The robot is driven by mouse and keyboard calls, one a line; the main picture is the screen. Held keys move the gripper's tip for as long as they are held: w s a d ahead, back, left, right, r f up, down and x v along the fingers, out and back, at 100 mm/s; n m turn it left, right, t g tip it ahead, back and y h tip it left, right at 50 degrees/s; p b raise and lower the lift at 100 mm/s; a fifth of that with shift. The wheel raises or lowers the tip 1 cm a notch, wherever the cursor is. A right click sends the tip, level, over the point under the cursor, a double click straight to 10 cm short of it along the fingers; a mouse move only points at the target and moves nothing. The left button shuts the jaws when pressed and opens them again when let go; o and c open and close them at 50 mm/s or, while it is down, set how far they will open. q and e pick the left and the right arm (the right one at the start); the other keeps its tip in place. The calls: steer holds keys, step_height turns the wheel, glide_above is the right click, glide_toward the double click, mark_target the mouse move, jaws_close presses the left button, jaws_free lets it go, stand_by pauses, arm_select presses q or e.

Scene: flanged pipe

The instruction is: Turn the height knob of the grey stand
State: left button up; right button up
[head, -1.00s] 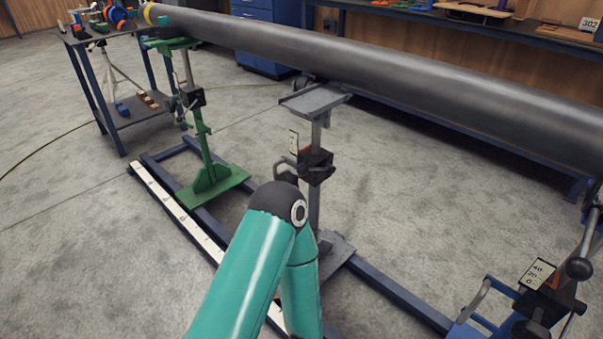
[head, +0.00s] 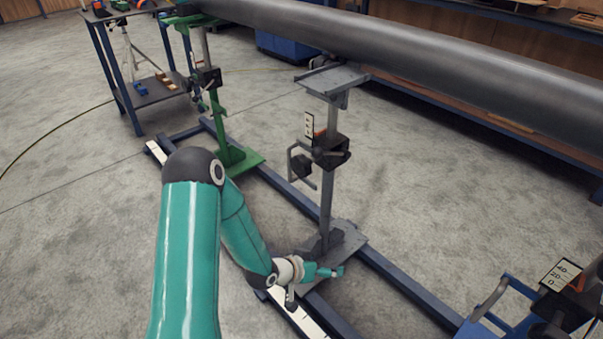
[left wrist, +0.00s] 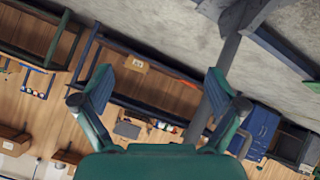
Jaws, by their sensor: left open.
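The grey stand (head: 329,190) stands upright on the floor rails, with its flat head (head: 330,79) close to the pipe (head: 430,65). A black clamp block is on its post, with a dark knob (head: 302,166) on the left side beside a bent grey handle (head: 291,150). My left gripper (head: 335,272) is low, near the stand's base plate (head: 350,240), well below the knob and apart from it. In the left wrist view its two fingers (left wrist: 158,74) are spread with nothing between them. A grey post (left wrist: 228,65) shows behind the right finger. My right gripper is out of view.
A green stand (head: 225,130) is farther back on the left. A blue stand (head: 490,325) is at the lower right. Dark rails (head: 390,285) run along the floor. A small table (head: 150,95) stands at the back left. Left of the grey stand's knob is open air.

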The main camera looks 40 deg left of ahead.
arm_select(q)
steer(key=a+r+m+t+y+b, duration=0.1)
steer(key=a+r+t, duration=0.2)
steer(key=a+r, duration=0.3)
steer(key=a+r+t+y, duration=0.1)
steer(key=a+r+t, duration=0.15)
steer(key=a, duration=0.55)
steer(key=m+t+h+b, duration=0.1)
steer(key=m+t+h, duration=0.1)
steer(key=m, duration=0.1)
glide_toward(297, 169)
steer(key=w+b, duration=0.1)
steer(key=w, duration=0.2)
steer(key=w+d+b, duration=0.1)
steer(key=w, duration=0.3)
steer(key=w+b, duration=0.1)
steer(key=w, duration=0.3)
steer(key=shift+d+f+b, duration=0.15)
steer(key=shift+f+b, duration=0.05)
steer(key=shift+b, duration=0.2)
